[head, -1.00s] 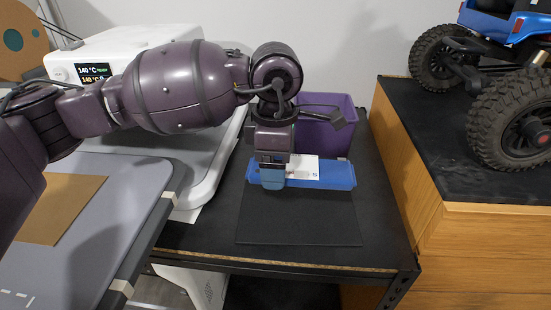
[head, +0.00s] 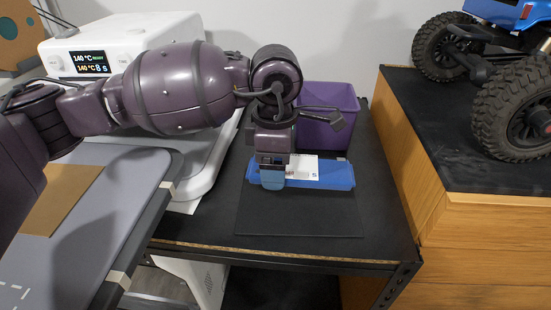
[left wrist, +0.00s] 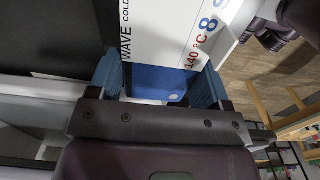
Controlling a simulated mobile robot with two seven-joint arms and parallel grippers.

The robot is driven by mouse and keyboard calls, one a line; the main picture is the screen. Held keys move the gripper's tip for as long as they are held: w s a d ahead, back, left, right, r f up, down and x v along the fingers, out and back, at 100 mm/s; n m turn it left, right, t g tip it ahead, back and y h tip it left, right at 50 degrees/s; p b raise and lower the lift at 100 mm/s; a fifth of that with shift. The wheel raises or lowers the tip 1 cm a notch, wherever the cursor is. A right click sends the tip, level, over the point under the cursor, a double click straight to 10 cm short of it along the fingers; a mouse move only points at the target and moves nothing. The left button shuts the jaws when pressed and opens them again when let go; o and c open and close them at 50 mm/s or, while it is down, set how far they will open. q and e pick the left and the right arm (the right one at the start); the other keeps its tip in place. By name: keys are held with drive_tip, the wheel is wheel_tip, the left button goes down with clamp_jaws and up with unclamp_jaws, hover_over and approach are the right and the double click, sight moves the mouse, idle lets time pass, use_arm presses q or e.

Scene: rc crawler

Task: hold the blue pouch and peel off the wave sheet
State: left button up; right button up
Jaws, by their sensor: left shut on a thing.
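The blue pouch (head: 335,178) lies flat on a black mat on the dark table. The white wave sheet (head: 303,170) lies on top of it, partly hidden by my left gripper. In the left wrist view the wave sheet (left wrist: 165,35) shows printed words and "140 °C 8 S". My left gripper (head: 272,180) reaches down over the left part of the pouch. In the left wrist view its blue fingers (left wrist: 159,82) stand on either side of a blue part of the pouch (left wrist: 155,80), shut on it. My right gripper is not in view.
A purple bin (head: 325,115) stands right behind the pouch. A white press (head: 120,35) with a lit display is at the left. A wooden cabinet (head: 470,230) bearing a blue crawler (head: 510,20) stands at the right. The black mat (head: 300,215) is bare in front of the pouch.

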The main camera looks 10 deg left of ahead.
sight(275, 198)
use_arm(q)
drive_tip(key=shift+f, duration=1)
drive_tip(key=shift+f+b, duration=0.5)
drive_tip(key=shift+f, duration=0.3)
drive_tip(key=shift+s+f+b, duration=0.1)
drive_tip(key=shift+f+b, duration=0.35)
drive_tip(key=shift+f, duration=1.1)
drive_tip(key=shift+r, duration=0.1)
idle(0.4)
drive_tip(key=o, duration=0.8)
drive_tip(key=shift+o, duration=0.9)
